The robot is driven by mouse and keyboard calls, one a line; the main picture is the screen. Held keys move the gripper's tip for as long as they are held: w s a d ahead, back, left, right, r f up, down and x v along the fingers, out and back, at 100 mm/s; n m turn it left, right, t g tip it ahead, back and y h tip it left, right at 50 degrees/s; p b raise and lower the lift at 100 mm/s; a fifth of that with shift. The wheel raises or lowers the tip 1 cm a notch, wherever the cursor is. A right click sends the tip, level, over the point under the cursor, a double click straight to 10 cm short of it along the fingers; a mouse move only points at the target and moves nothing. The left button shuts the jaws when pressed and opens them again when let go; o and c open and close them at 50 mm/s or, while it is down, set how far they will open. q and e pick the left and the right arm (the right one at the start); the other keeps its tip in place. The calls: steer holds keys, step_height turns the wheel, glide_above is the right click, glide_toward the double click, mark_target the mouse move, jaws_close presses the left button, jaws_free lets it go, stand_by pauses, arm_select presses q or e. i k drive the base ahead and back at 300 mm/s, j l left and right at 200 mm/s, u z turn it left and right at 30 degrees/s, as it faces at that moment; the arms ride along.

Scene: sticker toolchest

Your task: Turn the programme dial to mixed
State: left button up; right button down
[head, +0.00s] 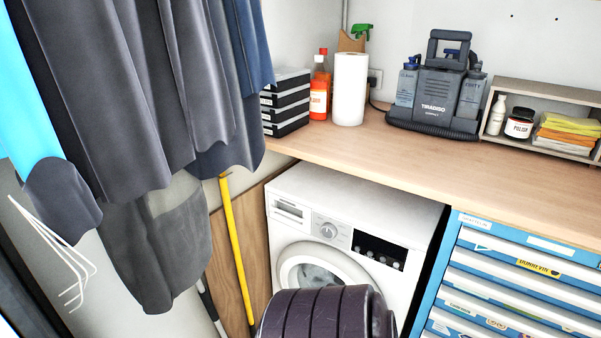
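The programme dial (328,231) is a round silver-grey knob on the upper front panel of the white washing machine (345,204). Small marks surround the dial, but they are too small to read, so I cannot tell its setting. A dark display panel (380,252) is to its right and a detergent drawer (290,211) to its left. The round door (318,270) is below, partly hidden by a dark ribbed rounded object at the bottom of the view. Neither of my grippers shows in the head view.
A wooden worktop (420,163) runs above the washer, with a paper roll (350,88) and a grey machine (437,95) on it. A blue drawer chest (510,285) stands to the right. Hanging dark clothes (130,100) and a yellow pole (236,250) are at left. The dark ribbed object (325,314) stands in front.

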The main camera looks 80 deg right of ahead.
mark_target(328, 230)
steer(key=z, duration=3)
steer(key=i+u, duration=0.15)
steer(key=u, duration=0.35)
steer(key=i+l+u, duration=0.1)
steer(key=u, duration=0.4)
steer(key=i+l+u, duration=0.1)
steer(key=u, duration=0.35)
steer(key=l, duration=0.1)
